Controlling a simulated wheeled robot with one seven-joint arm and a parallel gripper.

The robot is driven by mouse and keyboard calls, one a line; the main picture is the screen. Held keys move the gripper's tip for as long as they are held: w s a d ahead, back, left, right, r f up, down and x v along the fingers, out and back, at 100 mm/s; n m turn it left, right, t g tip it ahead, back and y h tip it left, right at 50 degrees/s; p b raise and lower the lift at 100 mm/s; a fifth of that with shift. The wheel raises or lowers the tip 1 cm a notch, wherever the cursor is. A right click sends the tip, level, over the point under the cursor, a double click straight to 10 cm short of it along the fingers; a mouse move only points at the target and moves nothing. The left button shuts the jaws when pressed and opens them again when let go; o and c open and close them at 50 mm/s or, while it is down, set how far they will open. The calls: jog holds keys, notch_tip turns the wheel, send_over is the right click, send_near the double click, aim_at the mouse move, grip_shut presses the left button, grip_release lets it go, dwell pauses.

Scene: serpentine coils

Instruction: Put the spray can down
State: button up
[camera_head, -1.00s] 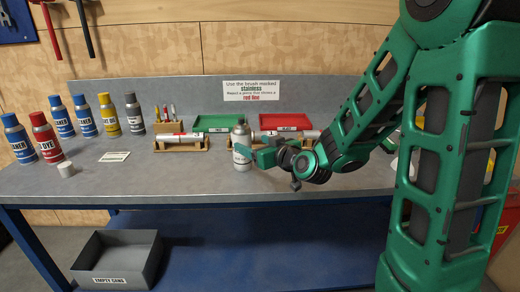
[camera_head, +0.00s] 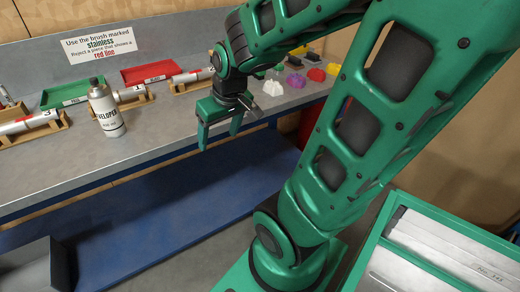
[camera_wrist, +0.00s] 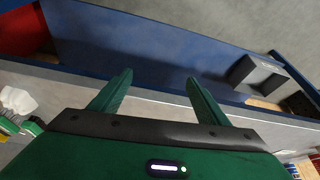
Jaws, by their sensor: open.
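The spray can (camera_head: 106,110) is a pale grey can with dark lettering ending in "VELOPER". It stands upright on the grey bench top (camera_head: 165,138), near the front edge. My gripper (camera_head: 219,138) is open and empty. It hangs over the bench's front edge to the right of the can, well apart from it. The wrist view shows my two green fingers (camera_wrist: 155,88) spread with nothing between them, and the can is not in that view.
Coloured lumps (camera_head: 294,80) lie at right. A grey bin (camera_head: 35,268) stands on the floor. Bench top right of the can is clear.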

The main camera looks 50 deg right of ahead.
jog(key=s+d+r+m+g, duration=0.1)
jog(key=s+m+g, duration=0.3)
jog(key=s, duration=1)
jog(key=shift+s+r+y, duration=0.3)
jog(key=shift+s+y, duration=0.05)
jog(key=shift+y, duration=0.05)
